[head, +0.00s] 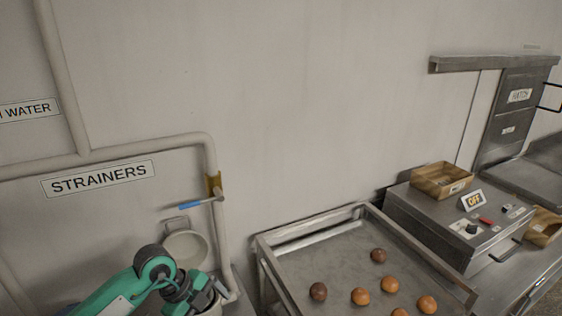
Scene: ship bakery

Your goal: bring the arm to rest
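My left arm (117,293), green with dark joints, comes in at the bottom left of the head view. Its wrist is bent beside the pale round strainer or bowl (187,247) under the wall pipe. My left gripper (207,298) is at the bottom edge, mostly hidden by the wrist and cut off by the frame. Its fingers cannot be made out, so I cannot tell whether it is open or holds anything. My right arm and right gripper are not in view.
A metal tray table (320,243) with several brown buns stands right of the arm. A blue-handled valve (201,202) sits on the pipe. Farther right are a control box (432,217) reading OFF, a wooden box (441,180) and a hatch (512,115).

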